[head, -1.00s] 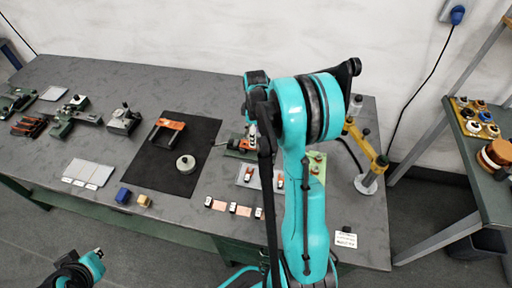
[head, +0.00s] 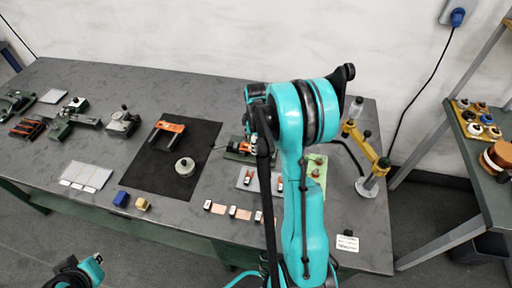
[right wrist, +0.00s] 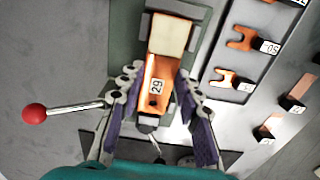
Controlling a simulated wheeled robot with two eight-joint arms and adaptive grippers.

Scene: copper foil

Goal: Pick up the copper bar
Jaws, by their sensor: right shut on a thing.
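The gripper is shut on this piece, over a grey-green fixture (right wrist: 124,50). Flat copper strips with white-and-black ends (head: 240,213) lie along the table's front; two such strips (right wrist: 300,90) also show in the right wrist view. My left gripper (head: 72,277) is at the lower left, off the table, partly cut off; its jaws are unclear.
Forked orange pieces (right wrist: 240,38) lie on a grey plate beside the right gripper. A red-knobbed lever (right wrist: 60,110) is at its left. A black mat (head: 150,175) holds an orange frame and a round puck. A yellow-armed stand (head: 370,160) is at the right.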

